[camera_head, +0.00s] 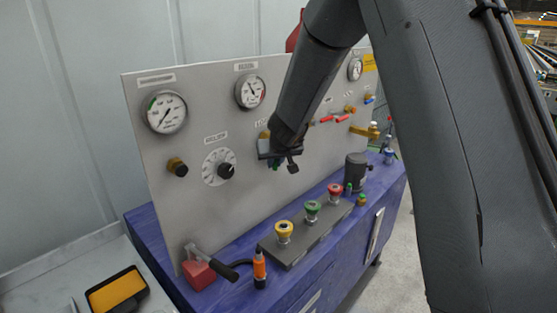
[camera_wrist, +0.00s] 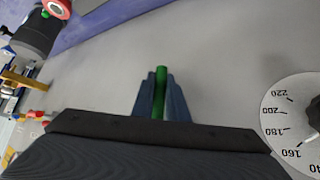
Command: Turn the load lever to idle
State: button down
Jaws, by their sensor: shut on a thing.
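My gripper (camera_head: 279,165) is at the upright grey panel (camera_head: 225,130), just right of the round white dial. In the wrist view its two blue-grey fingers (camera_wrist: 160,98) are shut on a slim green lever (camera_wrist: 161,74). The lever's far end shows between the fingers, close to the panel face. In the head view only a bit of green shows at the gripper, and my wrist hides the lever's mount. A label above is partly covered, so I cannot read the lever's marked positions.
The numbered dial (camera_head: 213,166) with a black knob is left of my gripper; it also shows in the wrist view (camera_wrist: 282,120). Yellow, green and red buttons (camera_head: 312,210) stand below on the blue bench (camera_head: 150,225). A red block (camera_head: 198,275) with a black handle is at lower left.

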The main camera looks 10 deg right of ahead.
jog(key=shift+d, duration=0.1)
jog(key=c, duration=1.8)
grip_release()
jog(key=shift+o, duration=0.2)
jog(key=shift+s+r, duration=0.3)
jog(key=shift+r, duration=0.15)
jog(key=v, duration=0.6)
jog(key=shift+s+r, duration=0.2)
jog(key=shift+s, duration=0.1)
